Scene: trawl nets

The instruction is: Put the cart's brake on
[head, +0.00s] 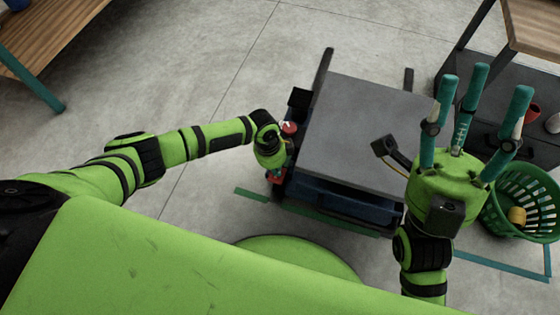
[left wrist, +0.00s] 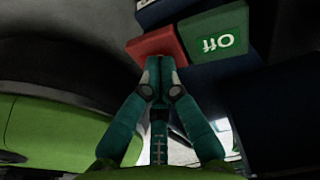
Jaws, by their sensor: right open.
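The cart (head: 365,125) stands on the floor with a grey flat top and a dark blue body. A red pedal-like block (left wrist: 157,44) and a green block marked "Off" (left wrist: 224,43) sit side by side in the left wrist view. Red also shows at the cart's left side in the head view (head: 289,127). My left gripper (left wrist: 158,66) has its fingertips together at the red block's near edge; whether they touch it is unclear. In the head view its fingers are mostly hidden by the wrist. My right gripper (head: 483,85) is open and empty, fingers spread, right of the cart.
A green basket (head: 522,200) with a yellow item stands at the right, beside a dark shelf unit (head: 490,90). A wooden-topped table (head: 45,40) is at the upper left. Green tape (head: 330,222) marks the floor. Floor left of the cart is clear.

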